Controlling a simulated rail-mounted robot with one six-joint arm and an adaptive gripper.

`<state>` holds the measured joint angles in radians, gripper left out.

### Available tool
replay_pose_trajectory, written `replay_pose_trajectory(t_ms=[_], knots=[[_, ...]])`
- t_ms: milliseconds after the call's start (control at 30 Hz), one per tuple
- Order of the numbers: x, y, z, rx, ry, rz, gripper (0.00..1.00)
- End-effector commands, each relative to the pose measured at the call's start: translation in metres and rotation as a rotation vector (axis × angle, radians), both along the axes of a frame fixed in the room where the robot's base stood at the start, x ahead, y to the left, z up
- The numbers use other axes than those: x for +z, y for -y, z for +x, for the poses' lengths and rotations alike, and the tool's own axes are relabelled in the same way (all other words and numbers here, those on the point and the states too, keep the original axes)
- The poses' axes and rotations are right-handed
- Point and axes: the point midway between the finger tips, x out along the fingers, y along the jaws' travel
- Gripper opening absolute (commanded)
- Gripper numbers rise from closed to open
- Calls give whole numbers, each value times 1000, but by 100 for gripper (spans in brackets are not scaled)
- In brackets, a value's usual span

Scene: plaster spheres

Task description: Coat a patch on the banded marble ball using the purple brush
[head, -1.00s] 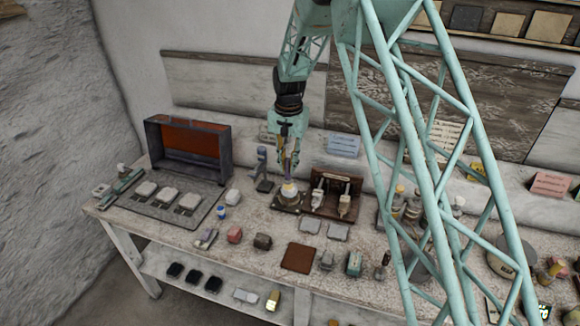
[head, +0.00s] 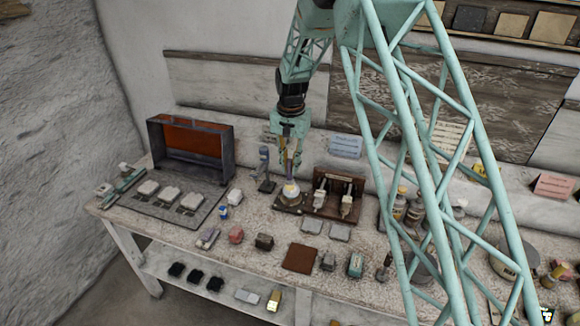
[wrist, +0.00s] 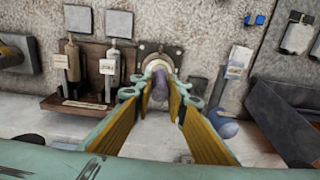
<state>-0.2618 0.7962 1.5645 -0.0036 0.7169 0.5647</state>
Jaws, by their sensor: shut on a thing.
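My gripper (head: 289,168) points down at the back middle of the bench, shut on a purple cylinder, taken to be the purple brush (wrist: 159,86). It shows between the yellow-lined fingers in the wrist view; its bristles are hidden. Directly below is a pale rounded thing (head: 290,193) on a dark square plate, which looks like the banded marble ball in its mount. It also shows as a pale rim (wrist: 155,62) in the wrist view. Its bands and any coated patch cannot be made out. I cannot tell whether the brush touches it.
A brown wooden rack (head: 336,183) with two pale-headed tools stands close right of the mount. A grey upright stand (head: 264,167) is close on the left. An open box with an orange inside (head: 190,143) is at the far left. Small blocks lie along the front.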

Motion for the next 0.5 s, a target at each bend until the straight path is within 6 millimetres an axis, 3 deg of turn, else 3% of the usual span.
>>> replay_pose_trajectory(t_ms=[500], knots=[[-5, 12, -4, -1, -1, -1, 4]])
